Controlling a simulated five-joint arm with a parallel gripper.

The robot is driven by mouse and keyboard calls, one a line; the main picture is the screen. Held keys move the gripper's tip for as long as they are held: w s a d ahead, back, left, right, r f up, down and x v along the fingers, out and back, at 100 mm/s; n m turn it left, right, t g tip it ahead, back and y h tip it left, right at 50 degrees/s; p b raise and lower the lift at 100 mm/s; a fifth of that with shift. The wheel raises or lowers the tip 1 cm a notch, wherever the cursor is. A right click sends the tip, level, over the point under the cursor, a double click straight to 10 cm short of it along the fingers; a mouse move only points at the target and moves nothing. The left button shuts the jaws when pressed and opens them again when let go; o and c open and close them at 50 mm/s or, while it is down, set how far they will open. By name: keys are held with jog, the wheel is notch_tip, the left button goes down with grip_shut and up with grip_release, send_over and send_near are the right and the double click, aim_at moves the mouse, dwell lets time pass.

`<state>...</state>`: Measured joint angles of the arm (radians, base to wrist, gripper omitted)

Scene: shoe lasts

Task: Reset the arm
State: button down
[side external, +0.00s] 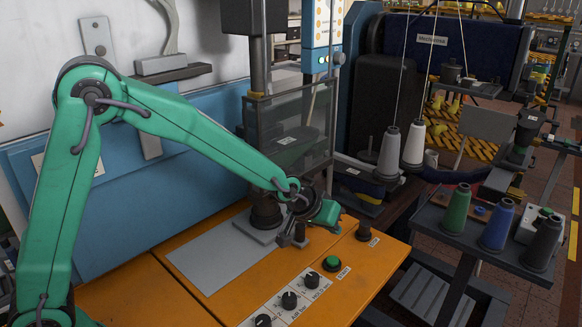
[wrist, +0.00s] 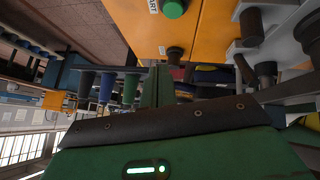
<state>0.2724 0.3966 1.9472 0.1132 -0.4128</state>
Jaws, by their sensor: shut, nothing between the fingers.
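My green arm reaches in from the left in the side external view. My gripper (side external: 292,238) is at its end, low over the orange worktop (side external: 215,300). It is beside a dark cylindrical post on a grey block (side external: 252,228) and behind the green button (side external: 331,263). It is shut and holds nothing. The fingertips are small and dark, so their exact gap above the worktop is hard to tell.
Black knobs (side external: 289,300) line the worktop's front. A clear guard (side external: 300,125) stands behind the gripper. To the right, a dark stand (side external: 425,220) carries green, blue and grey thread cones (side external: 456,210). Two cones (side external: 389,150) stand behind.

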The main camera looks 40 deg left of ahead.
jog(key=s+a+r+m+y, duration=0.1)
jog(key=s+a+r+m, duration=0.1)
jog(key=s+a+r, duration=0.3)
jog(key=s+a+r+m, duration=0.1)
jog(key=s+a+r, duration=0.2)
jog(key=s+r, duration=0.4)
jog(key=s+a+g, duration=0.1)
jog(key=s+a, duration=0.2)
jog(key=s, duration=0.6)
jog(key=s+a+n+y, duration=0.1)
jog(key=s+a, duration=0.2)
jog(key=s, duration=0.6)
jog(key=shift+s+a+r+g, duration=0.25)
jog(key=shift+a+r+g, duration=0.15)
jog(key=shift+r, duration=0.05)
dwell(0.4)
